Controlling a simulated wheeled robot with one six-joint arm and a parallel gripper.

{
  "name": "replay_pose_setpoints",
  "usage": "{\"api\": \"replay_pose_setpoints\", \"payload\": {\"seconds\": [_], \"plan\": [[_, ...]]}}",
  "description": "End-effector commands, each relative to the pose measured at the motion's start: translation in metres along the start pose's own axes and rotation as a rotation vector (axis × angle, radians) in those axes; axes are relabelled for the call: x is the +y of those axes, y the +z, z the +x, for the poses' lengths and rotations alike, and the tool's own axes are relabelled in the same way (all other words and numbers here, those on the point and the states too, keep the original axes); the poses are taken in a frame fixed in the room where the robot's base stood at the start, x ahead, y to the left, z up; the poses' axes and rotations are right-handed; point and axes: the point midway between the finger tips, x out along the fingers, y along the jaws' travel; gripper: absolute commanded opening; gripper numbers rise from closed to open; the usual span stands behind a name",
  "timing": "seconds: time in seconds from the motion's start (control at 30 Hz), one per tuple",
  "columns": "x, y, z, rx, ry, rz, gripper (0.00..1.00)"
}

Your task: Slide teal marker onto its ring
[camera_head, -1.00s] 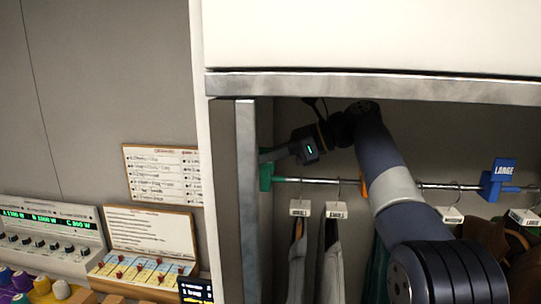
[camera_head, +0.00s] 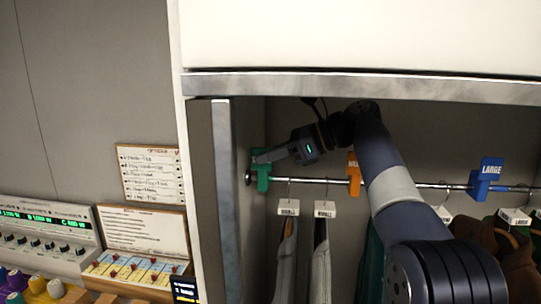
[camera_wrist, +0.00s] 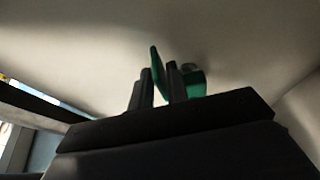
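The teal marker (camera_head: 262,176) sits at the far left of the hanging rail (camera_head: 325,181), upright, with the rail's end just left of it. My gripper (camera_head: 262,157) reaches it from the right, with its fingers at the marker's top. In the wrist view the teal marker (camera_wrist: 157,66) shows between my gripper's two dark fingers (camera_wrist: 160,86), and more of it shows right of the right finger. The fingers look closed on it. I cannot make out a separate ring.
An orange marker (camera_head: 354,173) and a blue LARGE marker (camera_head: 487,178) are farther right on the rail. Garments hang below on hangers with small white tags (camera_head: 289,208). A metal post (camera_head: 222,200) stands left, and a metal beam (camera_head: 360,85) runs above.

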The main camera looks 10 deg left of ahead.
Motion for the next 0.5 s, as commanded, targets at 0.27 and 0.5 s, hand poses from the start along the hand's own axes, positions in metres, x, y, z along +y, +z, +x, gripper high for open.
{"api": "replay_pose_setpoints", "payload": {"seconds": [0.27, 0.5], "plan": [[0.000, 0.000, 0.000, 0.000, 0.000, 0.000, 0.29], [-0.001, 0.000, -0.011, -0.001, -0.002, 0.000, 0.29]]}}
